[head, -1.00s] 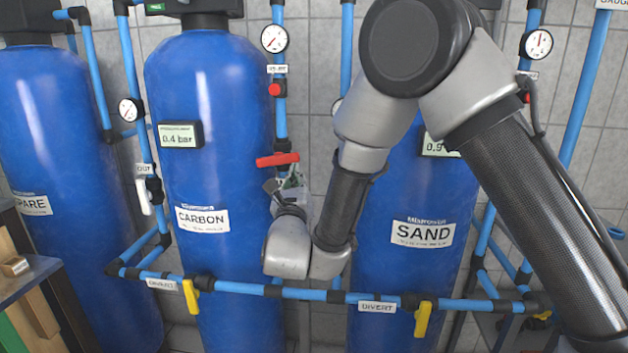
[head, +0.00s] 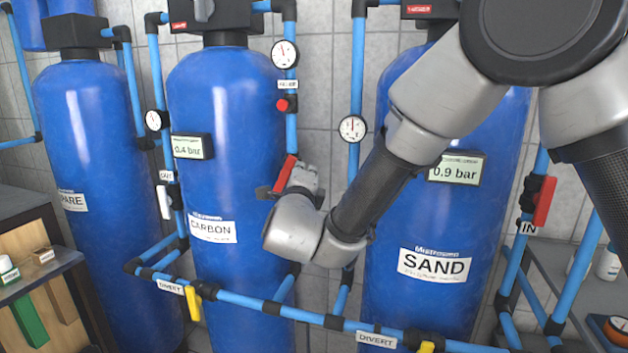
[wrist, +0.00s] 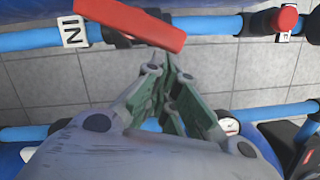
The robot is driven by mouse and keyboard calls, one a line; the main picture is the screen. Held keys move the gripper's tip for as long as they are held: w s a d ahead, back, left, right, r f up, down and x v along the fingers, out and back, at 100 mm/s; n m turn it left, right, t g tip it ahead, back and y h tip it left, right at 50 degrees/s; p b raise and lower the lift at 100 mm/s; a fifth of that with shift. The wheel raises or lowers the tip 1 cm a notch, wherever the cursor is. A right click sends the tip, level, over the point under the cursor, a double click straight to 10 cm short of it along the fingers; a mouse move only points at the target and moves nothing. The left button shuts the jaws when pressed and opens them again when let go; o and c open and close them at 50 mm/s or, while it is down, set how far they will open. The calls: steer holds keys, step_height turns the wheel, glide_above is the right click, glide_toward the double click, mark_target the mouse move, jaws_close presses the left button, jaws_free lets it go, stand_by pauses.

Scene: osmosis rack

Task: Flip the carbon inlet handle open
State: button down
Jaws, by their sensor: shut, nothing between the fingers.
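The red carbon inlet handle (head: 287,172) is on the pipe right of the CARBON tank (head: 212,130). In the head view it stands steeply tilted, partly hidden by my gripper. In the wrist view the red handle (wrist: 130,24) lies nearly along the blue pipe, slightly slanted across it, beside the IN tag (wrist: 73,31). My gripper (wrist: 166,68) is shut and empty, its fingertips just beside the handle and valve body. I cannot tell whether they touch the handle. In the head view its fingertips are mostly hidden.
A red knob (head: 283,105) and a gauge (head: 285,54) sit above on the same pipe. The SAND tank (head: 440,210) stands right, behind my arm. A low cross pipe (head: 240,300) with a yellow divert handle (head: 193,304) runs in front of the tanks.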

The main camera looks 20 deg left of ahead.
steer(key=r+n, duration=0.1)
steer(key=a+r+n, duration=0.1)
steer(key=n, duration=0.1)
steer(key=shift+a+g, duration=0.1)
steer(key=shift+g, duration=0.3)
steer(key=shift+a, duration=0.1)
stand_by(0.5)
